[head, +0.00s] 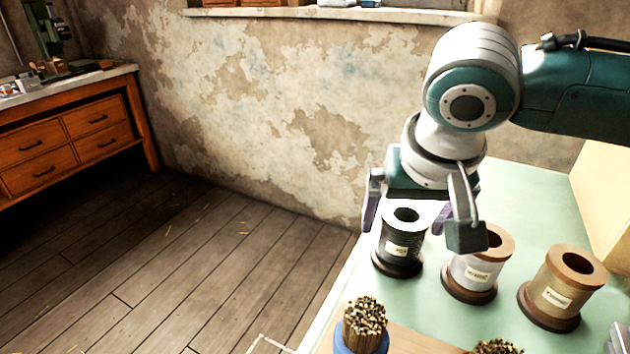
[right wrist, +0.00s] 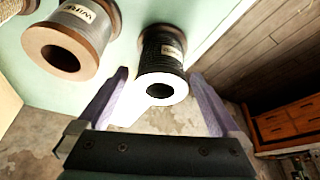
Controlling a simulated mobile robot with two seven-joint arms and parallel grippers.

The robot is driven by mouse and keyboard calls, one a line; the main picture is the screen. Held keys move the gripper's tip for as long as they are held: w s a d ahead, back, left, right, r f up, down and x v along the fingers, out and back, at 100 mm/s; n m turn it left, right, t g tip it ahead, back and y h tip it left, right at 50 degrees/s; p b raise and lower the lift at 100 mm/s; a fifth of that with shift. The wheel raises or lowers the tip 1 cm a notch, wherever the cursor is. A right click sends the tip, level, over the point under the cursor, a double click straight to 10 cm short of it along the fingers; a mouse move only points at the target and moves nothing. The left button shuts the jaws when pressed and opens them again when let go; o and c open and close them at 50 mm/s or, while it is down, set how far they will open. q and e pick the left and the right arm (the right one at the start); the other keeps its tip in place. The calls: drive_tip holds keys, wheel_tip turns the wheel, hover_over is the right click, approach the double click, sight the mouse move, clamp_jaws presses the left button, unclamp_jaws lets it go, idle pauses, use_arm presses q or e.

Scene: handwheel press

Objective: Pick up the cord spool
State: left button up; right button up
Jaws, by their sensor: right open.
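The cord spool appears to be the black-wound spool (head: 399,235) with a pale label, standing upright on the green table; its label is too small to read. It also shows in the right wrist view (right wrist: 163,52), its pale top flange with a dark hole facing the camera. My right gripper (head: 406,222) is open, and its purple fingers reach down around the spool's upper part in the head view. In the right wrist view the fingertips (right wrist: 160,76) lie on either side of the spool, with gaps. I cannot tell how deep they reach. My left gripper is not in view.
A grey wire spool (head: 477,266) stands close on the right, with a tan spool (head: 562,290) beyond it. A blue cup of sticks (head: 361,328) is in front. The table (head: 540,215) has free room behind the spools; its left edge is near the black spool.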

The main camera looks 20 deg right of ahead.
drive_tip(key=c, duration=1.5)
drive_tip(key=shift+r, duration=0.1)
